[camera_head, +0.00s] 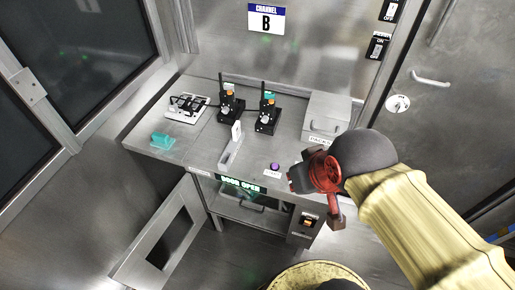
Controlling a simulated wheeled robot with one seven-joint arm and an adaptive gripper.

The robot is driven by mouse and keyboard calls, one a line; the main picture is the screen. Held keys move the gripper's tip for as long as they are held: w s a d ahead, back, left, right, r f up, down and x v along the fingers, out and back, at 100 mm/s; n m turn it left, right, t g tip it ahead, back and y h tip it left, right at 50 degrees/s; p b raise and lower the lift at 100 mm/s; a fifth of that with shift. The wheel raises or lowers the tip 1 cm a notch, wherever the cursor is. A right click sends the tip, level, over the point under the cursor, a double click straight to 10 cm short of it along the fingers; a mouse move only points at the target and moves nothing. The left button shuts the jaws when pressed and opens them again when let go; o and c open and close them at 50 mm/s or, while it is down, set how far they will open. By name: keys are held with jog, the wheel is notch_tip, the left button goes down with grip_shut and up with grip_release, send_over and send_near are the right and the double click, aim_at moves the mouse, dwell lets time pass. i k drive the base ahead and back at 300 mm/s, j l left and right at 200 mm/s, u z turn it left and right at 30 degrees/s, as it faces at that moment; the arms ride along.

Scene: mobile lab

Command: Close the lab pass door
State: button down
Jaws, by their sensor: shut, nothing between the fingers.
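The lab pass door (184,212) is a metal frame with a dark opening, swung out at the lower left, below the steel counter. It stands away from the cabinet, leaving the front below the counter open. A small display (240,186) on the counter's front edge reads "DOOR OPEN" in green. My gripper (297,178) is at the counter's front right, shut and empty, well to the right of the door and apart from it. Part of the cabinet front is hidden by my gripper and wrist.
The counter (195,150) holds a teal block (163,140), black instruments (267,115), a grey box (325,117) and a purple button (275,167). An orange-lit switch panel (307,223) is below my gripper. Floor shows between the door and my base.

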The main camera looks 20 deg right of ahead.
aim_at(151, 259)
jog(key=i+j+u, duration=0.35)
jog(key=j+u, duration=0.15)
jog(key=j, duration=0.25)
jog(key=i+j+u, duration=0.25)
